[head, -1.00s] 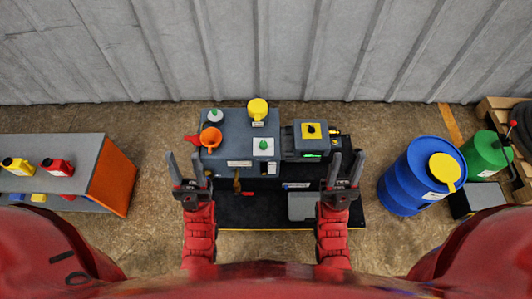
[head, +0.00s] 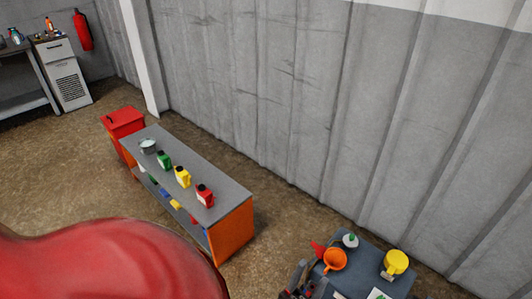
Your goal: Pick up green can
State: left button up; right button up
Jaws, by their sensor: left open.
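The green can (head: 164,159) stands upright on the grey top of the orange-sided bench (head: 222,188), left of centre. It is between a silver pot (head: 148,146) and a yellow can (head: 182,177), with a red can (head: 204,195) nearer me. My left gripper (head: 298,277) shows only in part at the bottom edge, beside the machine with the orange funnel. It is open, far from the green can, to its right and nearer me. My right gripper is out of view.
A red cabinet (head: 124,121) stands at the bench's far end. A corrugated grey wall (head: 270,90) runs behind. Open floor (head: 50,175) lies left of the bench.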

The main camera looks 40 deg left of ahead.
aim_at(165, 162)
jog(key=u, duration=2.2)
jog(key=i+j+z, duration=0.15)
jog(key=i+j, duration=0.15)
jog(key=i, duration=0.2)
jog(key=i+j+z, duration=0.2)
jog(key=i+j, duration=0.2)
jog(key=i+j+z, duration=0.15)
jog(key=i+j, duration=0.3)
jog(key=i, duration=0.15)
jog(key=i+j+z, duration=0.15)
jog(key=i+j, duration=0.25)
jog(key=i+j+z, duration=0.2)
jog(key=i+j, duration=0.25)
jog(key=j, duration=0.15)
jog(key=i+j+z, duration=0.15)
jog(key=i+j, duration=0.2)
jog(key=j, duration=0.3)
